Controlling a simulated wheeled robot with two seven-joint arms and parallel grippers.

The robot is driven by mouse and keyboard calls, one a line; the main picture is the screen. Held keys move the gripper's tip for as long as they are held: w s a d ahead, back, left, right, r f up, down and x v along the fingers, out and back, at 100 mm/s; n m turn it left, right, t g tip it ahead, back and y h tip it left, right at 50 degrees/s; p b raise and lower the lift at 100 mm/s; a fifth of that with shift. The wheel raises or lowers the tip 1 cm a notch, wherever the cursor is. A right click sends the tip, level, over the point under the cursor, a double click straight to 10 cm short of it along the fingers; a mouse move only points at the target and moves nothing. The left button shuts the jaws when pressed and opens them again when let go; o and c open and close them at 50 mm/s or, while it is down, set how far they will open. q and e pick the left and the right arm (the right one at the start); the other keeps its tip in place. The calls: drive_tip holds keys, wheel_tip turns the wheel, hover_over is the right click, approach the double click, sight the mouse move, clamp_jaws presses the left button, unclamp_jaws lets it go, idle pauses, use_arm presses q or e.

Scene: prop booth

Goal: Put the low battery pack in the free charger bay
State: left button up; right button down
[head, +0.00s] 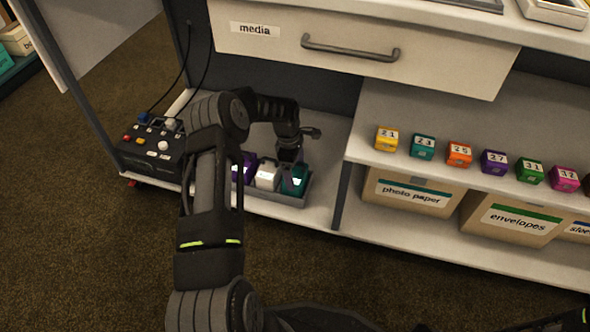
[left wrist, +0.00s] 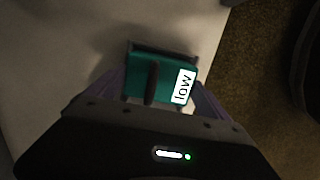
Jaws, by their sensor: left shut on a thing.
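In the head view the gripper (head: 291,152) points down over the teal pack (head: 296,181), at the right end of a grey tray (head: 290,199) on the lower shelf. I cannot tell whether the pack is clear of the tray. I cannot make out a free bay.
A dark box (head: 150,153) with coloured knobs and cables stands left of the tray. A divider (head: 343,195) stands to the right. Several numbered blocks, such as the orange one (head: 459,154), line the right shelf above labelled cartons (head: 413,197). The media drawer (head: 360,57) overhangs.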

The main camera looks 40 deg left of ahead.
use_arm(q)
drive_tip(key=shift+w+f, duration=0.1)
drive_tip(key=shift+f, duration=0.05)
idle(0.4)
drive_tip(key=o, duration=1.7)
drive_tip(key=shift+o, duration=0.5)
drive_tip(key=shift+f, duration=0.1)
drive_tip(key=r+p, duration=0.1)
drive_tip(key=r, duration=0.1)
drive_tip(key=r+p, duration=0.1)
drive_tip(key=r, duration=0.2)
drive_tip(key=a+r+p, duration=0.1)
drive_tip(key=r, duration=0.2)
drive_tip(key=shift+s, duration=0.25)
